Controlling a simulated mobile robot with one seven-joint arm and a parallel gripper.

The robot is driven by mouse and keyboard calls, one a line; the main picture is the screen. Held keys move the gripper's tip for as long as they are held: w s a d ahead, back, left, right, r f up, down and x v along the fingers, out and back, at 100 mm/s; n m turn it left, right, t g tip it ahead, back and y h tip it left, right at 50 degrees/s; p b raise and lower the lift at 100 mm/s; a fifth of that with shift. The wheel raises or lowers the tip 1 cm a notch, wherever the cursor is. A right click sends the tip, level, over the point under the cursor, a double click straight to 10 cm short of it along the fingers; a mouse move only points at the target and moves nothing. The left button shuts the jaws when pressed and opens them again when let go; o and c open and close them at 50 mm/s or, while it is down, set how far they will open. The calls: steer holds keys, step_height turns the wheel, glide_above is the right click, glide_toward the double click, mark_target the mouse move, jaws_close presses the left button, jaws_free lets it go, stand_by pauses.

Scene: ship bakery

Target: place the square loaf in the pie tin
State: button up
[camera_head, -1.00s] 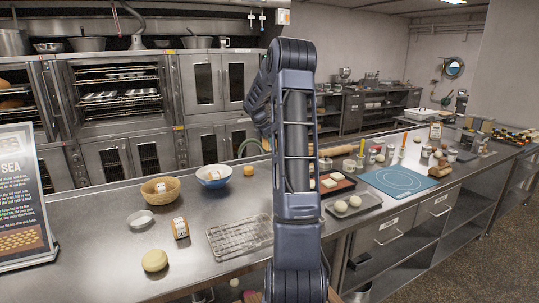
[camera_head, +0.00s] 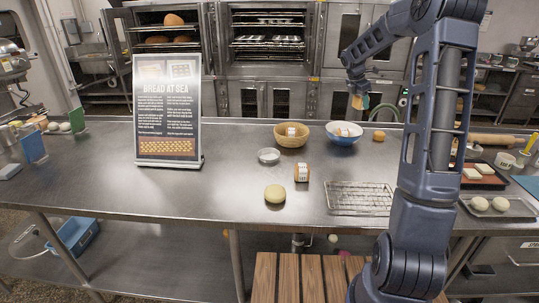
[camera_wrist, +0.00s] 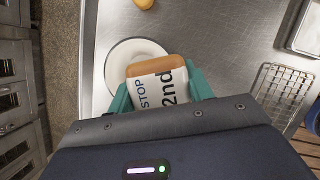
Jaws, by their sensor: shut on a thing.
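My gripper (camera_head: 358,99) is above and a little behind the blue-and-white bowl on the far side of the counter. It is shut on a squarish brown loaf (camera_head: 356,103). In the wrist view, teal fingers grip this loaf (camera_wrist: 157,86) from both sides, and its white label reads "STOP 2nd". The bowl (camera_wrist: 124,52) shows as a pale round rim below the loaf, which hides much of it.
A further labelled loaf (camera_head: 302,173) and a round bun (camera_head: 275,194) lie near the tin. A wire rack (camera_head: 360,199) and sign (camera_head: 168,110) flank them.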

steer(key=s+a+n+t+y, duration=0.1)
steer(key=s+a+n, duration=0.1)
steer(key=a, duration=0.9)
steer(key=s+a+n, duration=0.1)
steer(key=a+n, duration=0.2)
steer(key=a, duration=0.8)
steer(key=n+t+y, duration=0.1)
steer(key=n, duration=0.3)
glide_above(271, 155)
steer(key=s, duration=0.2)
steer(key=f, duration=1.9)
steer(key=shift+w+a, duration=0.1)
steer(key=shift+a, duration=0.3)
steer(key=shift+f, duration=0.4)
steer(key=o, duration=0.6)
steer(key=shift+o, duration=0.6)
